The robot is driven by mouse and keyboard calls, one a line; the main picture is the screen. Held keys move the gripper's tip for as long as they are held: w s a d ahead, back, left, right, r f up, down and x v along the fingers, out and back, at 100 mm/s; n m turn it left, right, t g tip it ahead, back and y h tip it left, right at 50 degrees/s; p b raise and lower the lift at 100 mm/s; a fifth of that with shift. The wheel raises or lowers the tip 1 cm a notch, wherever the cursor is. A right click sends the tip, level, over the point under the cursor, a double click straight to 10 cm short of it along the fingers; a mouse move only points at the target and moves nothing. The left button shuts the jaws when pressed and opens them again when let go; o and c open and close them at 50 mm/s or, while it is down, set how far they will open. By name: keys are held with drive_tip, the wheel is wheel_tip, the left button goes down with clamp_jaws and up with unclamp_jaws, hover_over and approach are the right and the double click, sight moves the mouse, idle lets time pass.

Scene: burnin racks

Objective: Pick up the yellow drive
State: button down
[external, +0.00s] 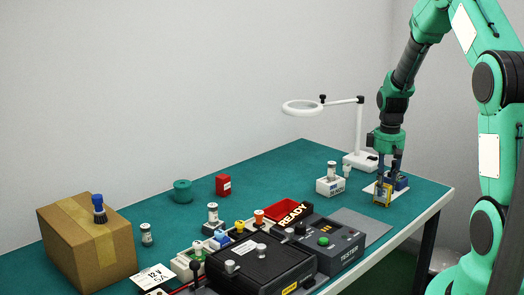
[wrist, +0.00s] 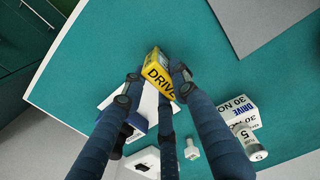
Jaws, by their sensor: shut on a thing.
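The yellow drive (external: 381,195) is a small box standing near the right end of the teal table. In the wrist view, the yellow drive (wrist: 157,70) has "DRIVE" in dark letters and sits tilted between the fingertips.
A white plate (external: 371,190) with a dark blue item (external: 402,183) lies beneath my gripper. A white labelled box (external: 324,188) with a small cylinder (external: 331,170) stands left of it. A white magnifier lamp (external: 359,135) rises behind. A black tester (external: 335,240) is in front.

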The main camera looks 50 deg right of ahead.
drive_tip(key=shift+r, duration=0.15)
drive_tip(key=shift+r, duration=0.55)
wheel_tip(320, 180, up, 2)
drive_tip(key=shift+r+p, duration=0.1)
drive_tip(key=shift+p, duration=0.3)
drive_tip(key=s+a+r+p, duration=0.1)
drive_tip(key=s+a, duration=0.8)
drive_tip(key=s, duration=0.3)
drive_tip(key=shift+s+a+r, duration=0.2)
drive_tip(key=shift+s+a, duration=0.15)
drive_tip(key=shift+s, duration=0.05)
